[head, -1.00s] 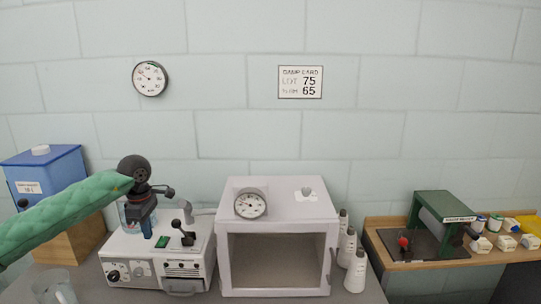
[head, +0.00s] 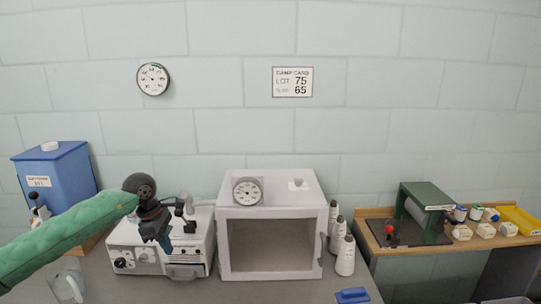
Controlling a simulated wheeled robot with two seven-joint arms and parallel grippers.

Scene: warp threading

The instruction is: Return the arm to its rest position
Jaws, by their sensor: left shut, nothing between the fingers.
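My left arm (head: 65,238) in its green quilted sleeve comes in from the left edge. Its dark wrist joint and left gripper (head: 165,246) are in front of the white machine (head: 138,265). The gripper points downward and is shut and empty. It covers part of the machine's top; whether it touches the machine cannot be told. My right arm and gripper do not show.
A white cabinet (head: 225,250) with an open front and a dial stands at centre. Several white bottles (head: 345,262) are beside it. A clear jug (head: 68,287) is at lower left, a blue container (head: 62,175) behind my arm. A side bench (head: 400,252) holds a green device.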

